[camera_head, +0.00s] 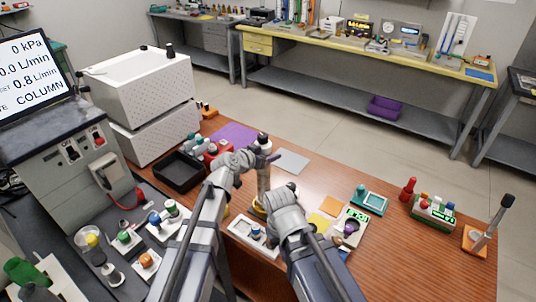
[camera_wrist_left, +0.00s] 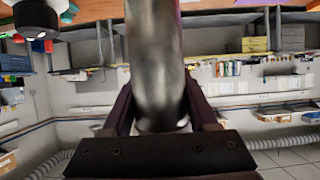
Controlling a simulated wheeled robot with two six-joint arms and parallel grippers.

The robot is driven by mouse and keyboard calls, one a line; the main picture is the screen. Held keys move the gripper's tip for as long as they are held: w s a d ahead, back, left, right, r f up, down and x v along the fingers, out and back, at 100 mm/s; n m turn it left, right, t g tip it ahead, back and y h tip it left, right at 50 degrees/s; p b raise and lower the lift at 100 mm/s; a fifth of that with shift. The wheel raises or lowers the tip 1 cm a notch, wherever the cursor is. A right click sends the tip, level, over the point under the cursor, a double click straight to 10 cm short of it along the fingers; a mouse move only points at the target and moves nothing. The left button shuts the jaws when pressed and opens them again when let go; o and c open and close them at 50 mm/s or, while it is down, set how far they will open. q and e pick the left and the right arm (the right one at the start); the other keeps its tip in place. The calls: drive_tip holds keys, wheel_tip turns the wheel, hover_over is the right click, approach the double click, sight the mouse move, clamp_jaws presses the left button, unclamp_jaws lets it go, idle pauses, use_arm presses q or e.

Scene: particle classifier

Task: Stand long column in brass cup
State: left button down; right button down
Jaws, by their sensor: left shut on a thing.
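The long column (camera_head: 263,180) is a grey metal cylinder with a dark top, standing about upright near the middle of the head view. My left gripper (camera_head: 262,157) is shut on it near its upper end. In the left wrist view the column (camera_wrist_left: 156,60) fills the space between the dark fingers. A brass-coloured rim (camera_head: 257,209), apparently the brass cup, shows just below the column, partly covered by my right arm. I cannot tell whether the column's lower end is inside it or above it. My right arm's wrist shows beside it, but its fingers are hidden.
A white tray (camera_head: 243,237) lies in front of the column. A grey mat (camera_head: 291,161) and purple mat (camera_head: 232,136) lie behind. A black bin (camera_head: 178,172) and red device (camera_head: 217,151) are to the left.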

use_arm(q)
drive_tip(key=shift+f+b, duration=0.9)
drive_tip(key=shift+f, duration=0.35)
drive_tip(key=shift+f, duration=0.15)
drive_tip(key=shift+c, duration=0.9)
unclamp_jaws()
drive_tip(key=p+v, duration=0.5)
drive_tip(key=v, duration=0.7)
drive_tip(key=shift+r, duration=0.2)
